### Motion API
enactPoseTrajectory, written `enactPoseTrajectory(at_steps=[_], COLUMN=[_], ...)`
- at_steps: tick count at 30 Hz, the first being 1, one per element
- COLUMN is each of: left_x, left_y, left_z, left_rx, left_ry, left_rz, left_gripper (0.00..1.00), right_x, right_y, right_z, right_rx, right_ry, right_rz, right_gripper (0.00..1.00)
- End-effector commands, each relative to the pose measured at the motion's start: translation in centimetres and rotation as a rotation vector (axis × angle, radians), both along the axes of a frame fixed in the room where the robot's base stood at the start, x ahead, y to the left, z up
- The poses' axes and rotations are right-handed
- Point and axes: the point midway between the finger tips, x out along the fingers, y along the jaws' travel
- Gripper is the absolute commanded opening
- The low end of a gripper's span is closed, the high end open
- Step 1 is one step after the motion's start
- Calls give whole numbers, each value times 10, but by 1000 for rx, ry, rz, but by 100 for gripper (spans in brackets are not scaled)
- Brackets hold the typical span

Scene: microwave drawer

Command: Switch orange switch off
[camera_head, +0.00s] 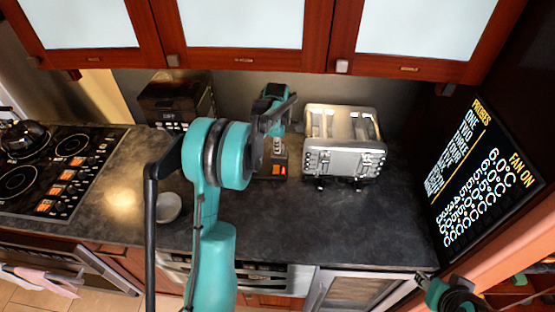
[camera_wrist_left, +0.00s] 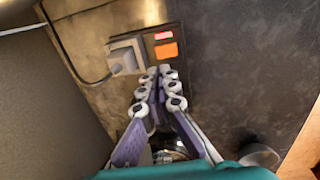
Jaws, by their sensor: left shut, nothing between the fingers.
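The orange switch (camera_wrist_left: 166,50) sits on a dark socket plate in the left wrist view, below a smaller lit red-pink element (camera_wrist_left: 163,35). My left gripper (camera_wrist_left: 160,73) is shut and empty. Its fingertips appear just below the orange switch in the wrist view; I cannot tell whether they touch it. In the head view my left gripper (camera_head: 275,145) is partly hidden by its own arm. Part of my right arm shows at the lower right; its finger state is unclear.
A grey plug (camera_wrist_left: 125,56) with a dark cable sits left of the switch. A silver toaster (camera_head: 343,145) stands to its right. A dark appliance (camera_head: 178,98) and a small bowl (camera_head: 168,207) are to the left. Cabinets (camera_head: 244,40) hang above.

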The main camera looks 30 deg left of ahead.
Motion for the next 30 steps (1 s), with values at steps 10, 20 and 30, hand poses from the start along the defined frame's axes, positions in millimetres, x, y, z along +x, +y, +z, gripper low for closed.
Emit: enactPoseTrajectory(at_steps=[10,20,30], left_x=[6,10,11], left_y=[3,5,5], left_z=[-58,-94,-96], left_rx=[0,0,0], left_ry=[0,0,0], left_rz=[0,0,0], left_gripper=[0,0,0], right_x=[0,0,0], right_y=[0,0,0], right_z=[-9,-13,-13], right_rx=[0,0,0], right_ry=[0,0,0], right_rz=[0,0,0], right_gripper=[40,40,40])
